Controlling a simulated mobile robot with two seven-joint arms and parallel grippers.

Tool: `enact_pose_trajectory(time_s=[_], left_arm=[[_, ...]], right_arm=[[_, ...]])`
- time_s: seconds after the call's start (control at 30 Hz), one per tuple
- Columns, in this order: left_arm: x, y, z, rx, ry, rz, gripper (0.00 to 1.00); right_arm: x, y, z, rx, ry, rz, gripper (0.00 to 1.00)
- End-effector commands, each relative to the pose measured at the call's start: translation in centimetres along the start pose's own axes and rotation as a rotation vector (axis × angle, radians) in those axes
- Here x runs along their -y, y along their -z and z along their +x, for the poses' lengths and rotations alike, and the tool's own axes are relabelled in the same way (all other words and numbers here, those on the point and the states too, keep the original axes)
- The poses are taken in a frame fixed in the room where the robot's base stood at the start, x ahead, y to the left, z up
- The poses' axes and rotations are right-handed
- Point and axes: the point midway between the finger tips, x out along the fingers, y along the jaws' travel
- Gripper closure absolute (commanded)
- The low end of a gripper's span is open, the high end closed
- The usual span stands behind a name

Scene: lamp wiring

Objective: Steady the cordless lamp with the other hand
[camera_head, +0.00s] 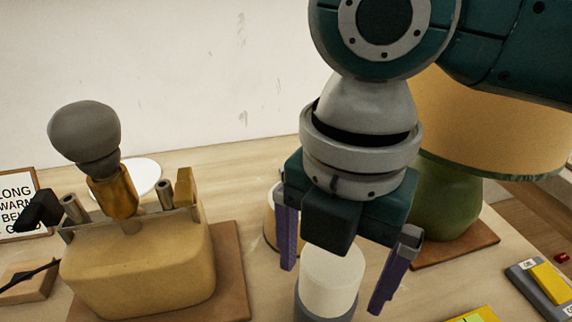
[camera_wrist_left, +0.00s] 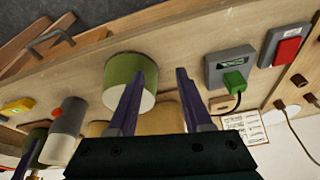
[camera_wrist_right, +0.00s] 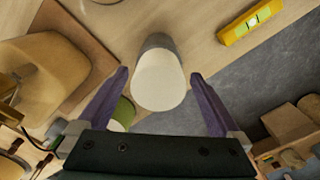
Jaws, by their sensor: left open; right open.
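The likely cordless lamp, a small cylinder with a white top and grey base (camera_head: 328,272), stands upright on the table. It also shows in the right wrist view (camera_wrist_right: 159,80), between and beyond the fingertips. My right gripper (camera_head: 332,288) is open above it, pointing down, with a finger to either side and no clear contact. In the left wrist view, a similar grey and white cylinder (camera_wrist_left: 65,130) has a red spot beside it. My left gripper (camera_wrist_left: 160,76) is open and empty in that view; it is not clearly seen in the head view.
A tan lamp body (camera_head: 140,265) with a brass socket and grey bulb (camera_head: 84,132) stands on a brown board at left. A green lamp with a yellow shade (camera_head: 495,120) stands behind my right arm.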

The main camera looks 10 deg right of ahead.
Motion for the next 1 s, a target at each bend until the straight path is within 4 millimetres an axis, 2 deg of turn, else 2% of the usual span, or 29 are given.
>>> enact_pose_trajectory(time_s=[0.1, 0.3, 0.43, 0.7, 0.77, 1.0], left_arm=[[-0.1, -0.2, 0.7, 0.001, -0.003, -0.003, 0.5], [-0.1, -0.4, 1.2, 0.001, -0.003, -0.003, 0.5], [-0.1, -0.4, 1.3, 0.001, -0.002, -0.003, 0.5], [0.0, -0.5, 1.2, 0.002, 0.001, 0.001, 0.5], [0.1, -0.5, 1.2, 0.002, 0.003, 0.003, 0.5], [0.2, -0.5, 1.2, 0.002, 0.006, 0.007, 0.5]], right_arm=[[0.1, 0.0, 2.5, -0.001, 0.003, 0.002, 0.0], [0.0, 0.0, 5.2, 0.0, 0.0, 0.001, 0.0], [0.0, 0.0, 6.0, 0.002, -0.002, 0.001, 0.0], [-0.1, 0.0, 6.1, 0.002, -0.003, 0.0, 0.0], [0.0, 0.0, 6.1, 0.002, -0.003, 0.0, 0.05], [0.0, 0.0, 6.1, 0.002, -0.002, 0.001, 0.31]])
